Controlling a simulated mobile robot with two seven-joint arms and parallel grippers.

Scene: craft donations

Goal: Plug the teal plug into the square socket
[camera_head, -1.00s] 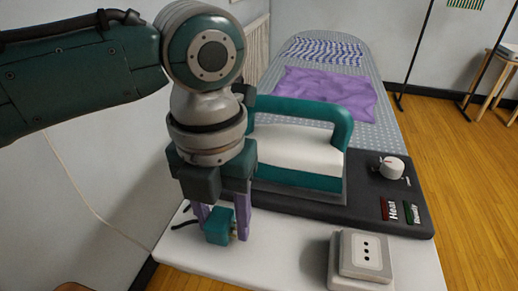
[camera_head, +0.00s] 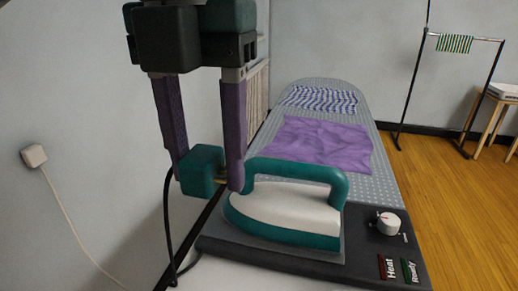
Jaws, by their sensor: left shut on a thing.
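The teal plug (camera_head: 202,170) is held up between the purple fingers of my left gripper (camera_head: 208,182), which is shut on it. The plug is a small teal block, with a bit of brass showing on its right side beside the right finger. Its black cable (camera_head: 170,235) hangs down on the left. Plug and gripper show just left of the iron in the picture; the right fingertip overlaps the iron's left end. The white socket box with the square socket is out of view now. My right gripper is not in view.
A teal and white iron (camera_head: 285,215) rests on a dark base (camera_head: 365,260) with a white knob (camera_head: 387,224) and Heat and Ready labels. Behind is an ironing board with purple cloth (camera_head: 315,145). A white wall fitting (camera_head: 33,156) with a cord is at left.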

